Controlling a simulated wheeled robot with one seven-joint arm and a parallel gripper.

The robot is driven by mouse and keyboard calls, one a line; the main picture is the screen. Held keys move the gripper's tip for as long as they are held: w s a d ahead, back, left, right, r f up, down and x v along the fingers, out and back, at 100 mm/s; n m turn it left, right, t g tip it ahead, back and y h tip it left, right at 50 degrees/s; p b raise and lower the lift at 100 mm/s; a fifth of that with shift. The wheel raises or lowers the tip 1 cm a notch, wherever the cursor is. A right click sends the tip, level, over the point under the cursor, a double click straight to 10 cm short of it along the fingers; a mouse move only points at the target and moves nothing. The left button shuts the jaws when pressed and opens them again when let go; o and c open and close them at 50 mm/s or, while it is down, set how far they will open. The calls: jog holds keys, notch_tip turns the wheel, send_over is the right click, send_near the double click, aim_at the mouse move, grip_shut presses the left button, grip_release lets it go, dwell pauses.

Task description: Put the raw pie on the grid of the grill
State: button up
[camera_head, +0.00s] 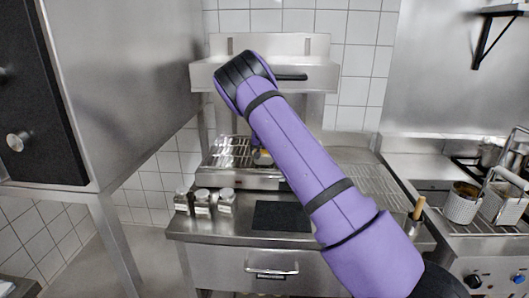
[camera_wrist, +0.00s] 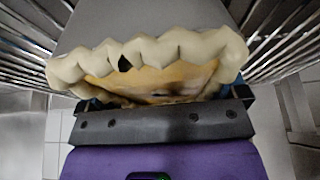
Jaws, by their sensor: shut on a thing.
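The raw pie (camera_wrist: 150,55) fills the upper middle of the wrist view, with a pale wavy crust rim and an orange-brown side. My gripper (camera_wrist: 165,120) is shut on the raw pie; the fingertips are mostly hidden. The grill (camera_head: 235,178) stands on the steel counter left of centre in the head view, with its metal-bar grid (camera_head: 228,150) on top. My gripper is over the right part of the grill, mostly hidden by my purple arm. Grid bars also show on both sides of the pie in the wrist view (camera_wrist: 285,45). I cannot tell whether the pie touches the grid.
Several lidded jars (camera_head: 203,202) stand in front of the grill at the left. A dark board (camera_head: 282,216) lies on the counter before it. A steel shelf unit (camera_head: 265,70) hangs above and behind.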

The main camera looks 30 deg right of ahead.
jog(key=o, duration=1.1)
jog(key=shift+f, duration=0.1)
